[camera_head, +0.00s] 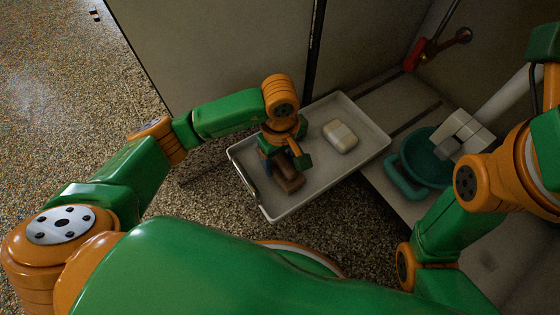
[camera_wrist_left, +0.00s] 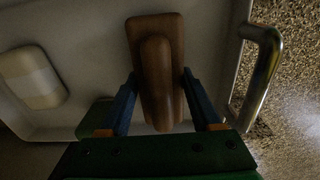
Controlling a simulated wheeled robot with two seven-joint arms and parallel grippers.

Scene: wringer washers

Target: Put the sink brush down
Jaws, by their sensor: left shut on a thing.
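The sink brush (camera_head: 290,183) is a brown wooden brush, low over the white tray at its near left part. In the left wrist view the brush (camera_wrist_left: 155,50) lies between the two blue fingers, with its raised grip facing the camera. My left gripper (camera_wrist_left: 160,83) is shut on it. In the head view my left gripper (camera_head: 279,166) reaches down into the tray from above. Whether the brush touches the tray floor I cannot tell. My right arm is at the right; its gripper does not show.
The white tray (camera_head: 318,180) has a raised rim and a metal handle (camera_wrist_left: 262,75) at one end. A pale two-tone block (camera_head: 340,136) lies in it, right of the brush. A teal basin (camera_head: 405,186) stands further right. Bare tray floor surrounds the brush.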

